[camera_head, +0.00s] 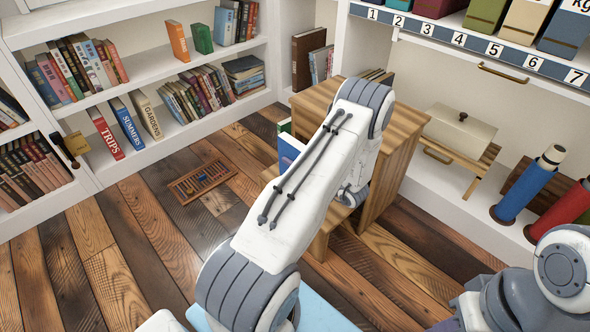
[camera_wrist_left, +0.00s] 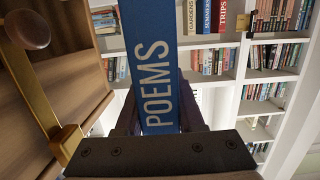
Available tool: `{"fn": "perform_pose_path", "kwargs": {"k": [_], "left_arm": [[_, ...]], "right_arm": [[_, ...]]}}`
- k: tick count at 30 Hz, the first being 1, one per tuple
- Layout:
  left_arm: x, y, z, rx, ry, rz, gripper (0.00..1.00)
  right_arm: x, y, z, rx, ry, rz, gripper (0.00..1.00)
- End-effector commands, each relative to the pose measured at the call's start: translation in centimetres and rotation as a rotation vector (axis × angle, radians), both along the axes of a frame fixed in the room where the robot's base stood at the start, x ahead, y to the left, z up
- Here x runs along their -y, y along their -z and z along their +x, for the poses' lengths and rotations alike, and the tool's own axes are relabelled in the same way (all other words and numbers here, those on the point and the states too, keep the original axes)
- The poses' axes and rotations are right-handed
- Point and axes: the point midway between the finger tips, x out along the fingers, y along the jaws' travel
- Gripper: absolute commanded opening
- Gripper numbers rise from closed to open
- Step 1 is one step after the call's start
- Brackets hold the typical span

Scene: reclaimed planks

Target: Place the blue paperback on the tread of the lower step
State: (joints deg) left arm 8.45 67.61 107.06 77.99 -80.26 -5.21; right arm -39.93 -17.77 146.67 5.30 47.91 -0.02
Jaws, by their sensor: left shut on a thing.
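The blue paperback (camera_wrist_left: 157,70), with POEMS on its spine, stands between the fingers of my left gripper (camera_wrist_left: 158,115) in the wrist view. That gripper is shut on it. In the head view part of the blue paperback (camera_head: 289,150) shows at the left edge of my arm, beside the wooden steps (camera_head: 405,135). My left arm hides the gripper's fingers and most of the lower step (camera_head: 319,243) there. I cannot tell whether the book touches the tread. My right gripper is not in view.
A green-and-white object (camera_head: 284,127) shows just behind the paperback. Bookshelves (camera_head: 150,95) stand behind. A wooden rack (camera_head: 460,140) and a blue cylinder (camera_head: 525,187) stand at right. A brass bar (camera_wrist_left: 35,85) is close at left.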

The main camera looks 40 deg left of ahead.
Motion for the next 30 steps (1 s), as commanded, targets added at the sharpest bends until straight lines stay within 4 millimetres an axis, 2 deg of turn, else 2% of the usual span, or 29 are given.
{"fn": "perform_pose_path", "kwargs": {"k": [1,4,16,17,18,19,30], "left_arm": [[0.0,1.5,0.0,0.0,0.001,0.001,0.0],[0.1,2.7,0.1,0.0,0.001,0.002,0.0],[0.2,2.9,0.1,0.0,0.002,0.002,0.0],[0.2,2.9,0.1,0.0,0.002,0.0,0.45],[0.2,2.9,0.1,0.0,0.002,0.0,0.6],[0.2,2.9,0.1,0.0,0.002,0.0,0.67],[0.2,2.4,0.1,0.0,0.002,0.0,0.67]], "right_arm": [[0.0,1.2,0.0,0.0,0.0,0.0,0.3],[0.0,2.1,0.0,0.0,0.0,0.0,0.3],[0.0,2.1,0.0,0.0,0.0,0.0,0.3],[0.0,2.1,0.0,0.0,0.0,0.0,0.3],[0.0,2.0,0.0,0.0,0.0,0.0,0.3],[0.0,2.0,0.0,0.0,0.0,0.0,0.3],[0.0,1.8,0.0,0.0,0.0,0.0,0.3]]}}
